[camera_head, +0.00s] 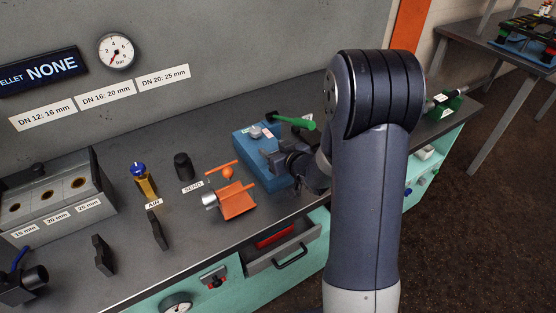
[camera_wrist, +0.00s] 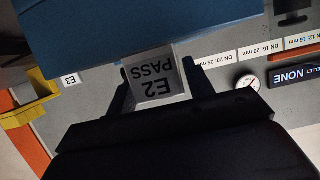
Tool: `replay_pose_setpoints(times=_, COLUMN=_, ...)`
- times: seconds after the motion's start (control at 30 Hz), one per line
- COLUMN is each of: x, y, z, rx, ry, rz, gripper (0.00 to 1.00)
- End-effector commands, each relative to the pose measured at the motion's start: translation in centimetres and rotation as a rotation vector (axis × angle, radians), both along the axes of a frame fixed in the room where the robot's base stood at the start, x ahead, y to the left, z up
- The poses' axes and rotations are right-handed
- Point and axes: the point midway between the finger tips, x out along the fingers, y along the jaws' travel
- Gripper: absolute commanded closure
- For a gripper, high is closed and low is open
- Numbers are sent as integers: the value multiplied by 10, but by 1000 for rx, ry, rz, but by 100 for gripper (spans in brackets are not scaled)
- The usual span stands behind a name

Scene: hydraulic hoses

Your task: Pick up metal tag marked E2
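The metal tag marked E2 (camera_wrist: 157,77) is a pale grey plate reading "E2 PASS", upside down in the wrist view. My gripper (camera_wrist: 160,80) has one dark finger at each side edge of the tag, with no clear gap, and looks shut on it. The tag's far end meets or lies just in front of the blue box (camera_wrist: 130,22); I cannot tell whether they touch. In the head view my gripper (camera_head: 282,160) is at the front of the blue box (camera_head: 250,150), and my arm hides part of it.
An open drawer (camera_head: 283,250) juts out below the bench front. An E3 label (camera_wrist: 70,80) shows in the wrist view.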

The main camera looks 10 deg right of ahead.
Motion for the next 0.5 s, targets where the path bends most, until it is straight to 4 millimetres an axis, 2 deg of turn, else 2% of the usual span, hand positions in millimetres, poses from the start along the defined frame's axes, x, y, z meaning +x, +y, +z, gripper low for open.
replay_pose_setpoints(times=0.07, x=0, y=0, z=0, rx=0, ry=0, rz=0, gripper=57)
replay_pose_setpoints(times=0.4, x=0, y=0, z=0, rx=0, ry=0, rz=0, gripper=85)
replay_pose_setpoints(times=0.5, x=0, y=0, z=0, rx=0, ry=0, rz=0, gripper=86)
